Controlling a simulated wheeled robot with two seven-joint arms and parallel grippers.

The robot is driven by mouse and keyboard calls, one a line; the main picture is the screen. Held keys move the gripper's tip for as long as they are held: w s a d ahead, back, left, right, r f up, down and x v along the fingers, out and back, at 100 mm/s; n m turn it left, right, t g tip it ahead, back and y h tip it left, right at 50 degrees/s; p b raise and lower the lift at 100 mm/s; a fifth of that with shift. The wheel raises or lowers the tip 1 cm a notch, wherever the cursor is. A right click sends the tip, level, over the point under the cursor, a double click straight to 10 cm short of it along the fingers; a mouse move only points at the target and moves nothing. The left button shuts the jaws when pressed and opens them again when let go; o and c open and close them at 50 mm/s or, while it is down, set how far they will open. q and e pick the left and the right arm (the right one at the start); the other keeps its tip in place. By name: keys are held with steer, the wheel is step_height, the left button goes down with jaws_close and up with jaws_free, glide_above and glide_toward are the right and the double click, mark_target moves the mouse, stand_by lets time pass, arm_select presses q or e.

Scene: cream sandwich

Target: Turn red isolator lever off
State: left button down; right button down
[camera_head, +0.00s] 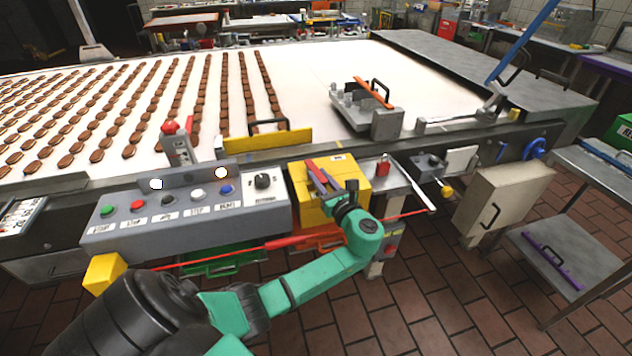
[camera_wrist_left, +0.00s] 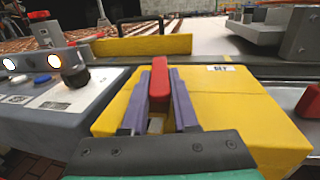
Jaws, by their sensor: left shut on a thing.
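The red isolator lever (camera_head: 313,168) is on top of a yellow box (camera_head: 347,167) beside the conveyor. In the left wrist view the lever (camera_wrist_left: 159,78) stands up between the two purple fingers of my left gripper (camera_wrist_left: 160,100), on the yellow box (camera_wrist_left: 225,105). My left gripper (camera_head: 322,180) is shut on the lever, and its fingers hide the lever's lower part. My right gripper is in neither view.
A grey control panel (camera_head: 165,225) with coloured buttons and a black knob (camera_head: 262,182) is left of the yellow box. A yellow guard with a handle (camera_head: 267,140) stands behind it on the conveyor edge. A small red part (camera_head: 383,168) is to the right.

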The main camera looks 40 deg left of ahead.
arm_select(q)
steer(key=shift+w+d+f+n+g+y+b, duration=0.1)
steer(key=shift+w+f+n+g+y+b, duration=0.15)
steer(key=shift+g, duration=0.2)
steer(key=shift+w+d+n+g+y+b, duration=0.1)
steer(key=shift+n+g+y, duration=0.05)
steer(key=shift+n+g, duration=0.25)
steer(key=shift+w+r+n+g, duration=0.15)
steer(key=shift+n+g, duration=0.2)
steer(key=shift+g, duration=0.3)
steer(key=shift+w+d+g, duration=0.1)
steer(key=shift+w+g, duration=0.15)
steer(key=shift+g, duration=0.05)
steer(key=shift+s, duration=0.1)
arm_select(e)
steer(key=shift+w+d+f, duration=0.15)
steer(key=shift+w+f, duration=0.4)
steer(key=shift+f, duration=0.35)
arm_select(q)
steer(key=c, duration=0.7)
jaws_free()
steer(key=shift+r, duration=0.1)
